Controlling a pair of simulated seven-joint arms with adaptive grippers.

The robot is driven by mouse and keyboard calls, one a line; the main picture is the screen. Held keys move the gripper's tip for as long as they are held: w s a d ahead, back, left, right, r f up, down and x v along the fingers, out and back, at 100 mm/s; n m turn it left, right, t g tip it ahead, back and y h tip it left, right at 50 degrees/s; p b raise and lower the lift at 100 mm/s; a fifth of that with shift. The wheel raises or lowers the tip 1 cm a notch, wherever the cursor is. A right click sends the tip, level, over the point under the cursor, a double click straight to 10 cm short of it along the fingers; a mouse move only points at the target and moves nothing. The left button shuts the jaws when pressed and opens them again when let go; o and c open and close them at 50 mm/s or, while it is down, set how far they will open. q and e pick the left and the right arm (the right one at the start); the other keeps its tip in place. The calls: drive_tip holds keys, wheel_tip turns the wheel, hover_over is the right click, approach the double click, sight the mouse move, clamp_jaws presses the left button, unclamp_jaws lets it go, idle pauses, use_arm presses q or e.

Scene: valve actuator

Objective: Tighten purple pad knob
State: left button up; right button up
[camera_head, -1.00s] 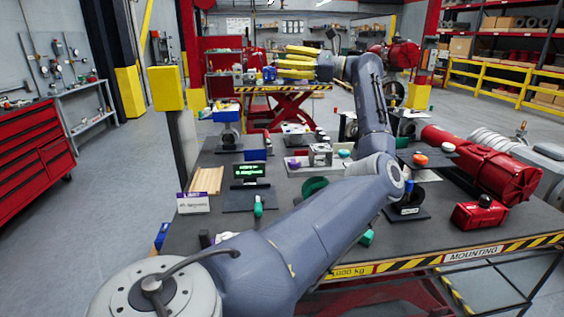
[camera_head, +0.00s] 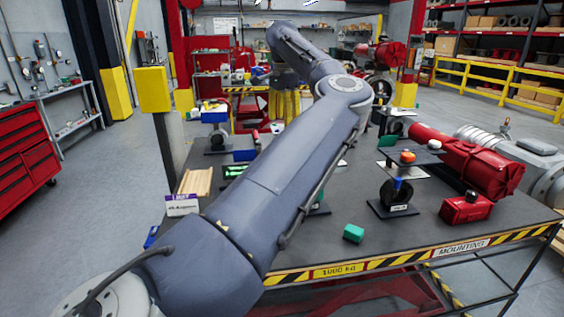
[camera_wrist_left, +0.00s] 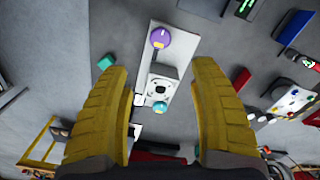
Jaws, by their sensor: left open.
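The purple pad knob (camera_wrist_left: 160,37) shows in the left wrist view at the top middle, at one end of a pale plate (camera_wrist_left: 180,40). A grey block with a round flange (camera_wrist_left: 159,87) and a teal knob (camera_wrist_left: 160,107) sit further down the same plate. My left gripper (camera_wrist_left: 158,75) is open and empty, its yellow fingers on either side of the plate in that view, apart from the knob. In the head view my left gripper (camera_head: 284,105) points down over the table's far part, and my arm hides the purple knob there. My right gripper is not in view.
The dark table (camera_head: 330,250) also holds a red valve actuator (camera_head: 470,165), a small red box (camera_head: 465,208), a green block (camera_head: 353,233) and a stand with an orange knob (camera_head: 407,157).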

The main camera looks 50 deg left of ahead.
use_arm(q)
wheel_tip(320, 180, down, 15)
drive_tip(key=shift+f, duration=0.1)
idle(0.4)
drive_tip(key=c, duration=1.3)
